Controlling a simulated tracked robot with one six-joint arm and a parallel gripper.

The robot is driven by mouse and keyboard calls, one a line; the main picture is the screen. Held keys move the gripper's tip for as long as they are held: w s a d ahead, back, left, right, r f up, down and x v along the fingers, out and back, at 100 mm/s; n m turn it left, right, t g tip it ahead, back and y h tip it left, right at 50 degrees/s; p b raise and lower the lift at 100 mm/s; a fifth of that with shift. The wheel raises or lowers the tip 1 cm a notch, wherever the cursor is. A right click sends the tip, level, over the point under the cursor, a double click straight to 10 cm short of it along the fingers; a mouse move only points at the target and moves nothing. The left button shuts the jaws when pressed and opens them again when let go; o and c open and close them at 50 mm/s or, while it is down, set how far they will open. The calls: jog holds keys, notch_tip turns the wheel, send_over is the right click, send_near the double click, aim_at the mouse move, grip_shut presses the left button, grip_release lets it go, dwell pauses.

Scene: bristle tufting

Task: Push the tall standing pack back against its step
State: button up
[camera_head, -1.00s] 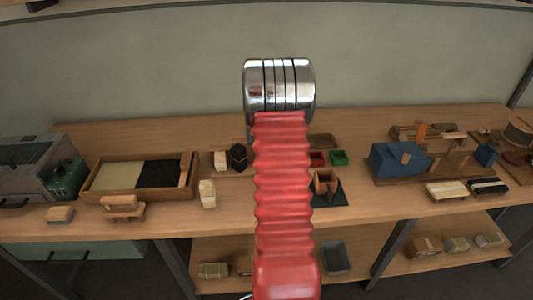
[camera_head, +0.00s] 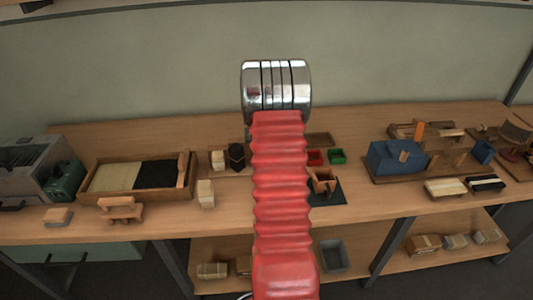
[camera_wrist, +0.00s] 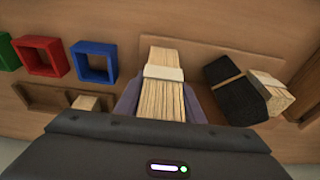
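In the wrist view a tan bristle pack (camera_wrist: 162,95) with a pale band stands in the middle, its long side rising toward the camera. The two grey-purple fingers of my gripper (camera_wrist: 162,112) show one on each side of it, very near its sides. I cannot tell whether they press on it. A raised wooden board (camera_wrist: 212,62), perhaps the step, lies past the pack. I cannot tell if they touch. In the head view my red-sleeved arm hides this pack and my gripper.
A black pack (camera_wrist: 235,92) and a tan pack (camera_wrist: 269,94) stand close on the right in the wrist view. Blue (camera_wrist: 94,62), red (camera_wrist: 41,57) and green boxes are on the left. In the head view another tan block (camera_head: 206,193) stands near the bench front.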

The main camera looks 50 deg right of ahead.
jog(key=shift+o, duration=0.9)
jog(key=shift+t+h, duration=0.6)
jog(key=shift+h, duration=0.1)
jog(key=w+d, duration=0.1)
jog(key=w+d+r, duration=0.1)
jog(key=w+d, duration=0.1)
jog(key=shift+w+d+r, duration=0.1)
jog(key=shift+r, duration=0.15)
jog(key=shift+a+r, duration=0.2)
jog(key=shift+r, duration=0.35)
jog(key=shift+a+r, duration=0.2)
jog(key=shift+r, duration=0.3)
jog(key=shift+a+r, duration=0.2)
jog(key=shift+r, duration=0.3)
jog(key=shift+o, duration=0.5)
jog(key=shift+g+y, duration=0.5)
jog(key=shift+y, duration=0.2)
jog(key=s+a+r, duration=0.1)
jog(key=r, duration=0.1)
jog(key=s+a+r, duration=0.1)
jog(key=s+r, duration=0.1)
jog(key=r, duration=0.1)
jog(key=s+a+r, duration=0.1)
jog(key=r, duration=0.2)
jog(key=shift+s+a+r, duration=0.1)
jog(key=shift+s+a, duration=0.2)
jog(key=shift+a, duration=0.05)
jog(key=shift+s+a+r, duration=0.3)
jog(key=shift+s+r, duration=0.05)
